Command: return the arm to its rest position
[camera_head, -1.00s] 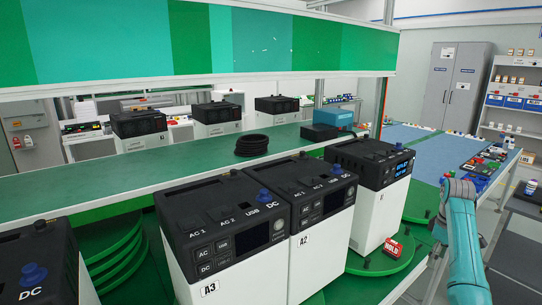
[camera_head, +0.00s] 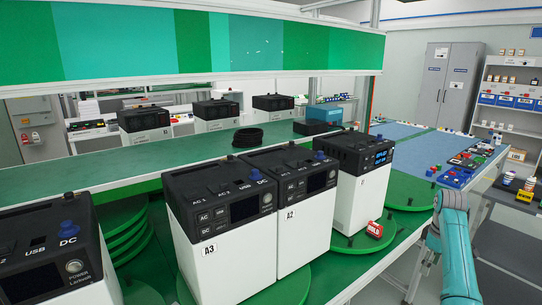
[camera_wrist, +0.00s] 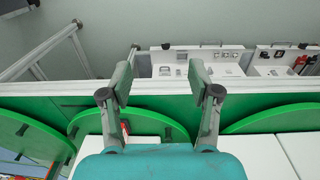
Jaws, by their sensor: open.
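My teal arm (camera_head: 456,245) rises at the right edge of the head view, folded beside the green bench. My gripper (camera_wrist: 160,80) shows in the wrist view with its two grey fingers spread apart and nothing between them. In that view it hangs in front of the bench edge, with green turntable discs below and a white panel beyond. In the head view the fingers cannot be made out.
Black-and-white power units stand on green turntables (camera_head: 405,190), including A3 (camera_head: 225,235) and A2 (camera_head: 300,215). A red HOLD block (camera_head: 375,230) sits on a turntable close to my arm. A blue mat (camera_head: 405,131) with small parts lies behind. Floor at the right is partly open.

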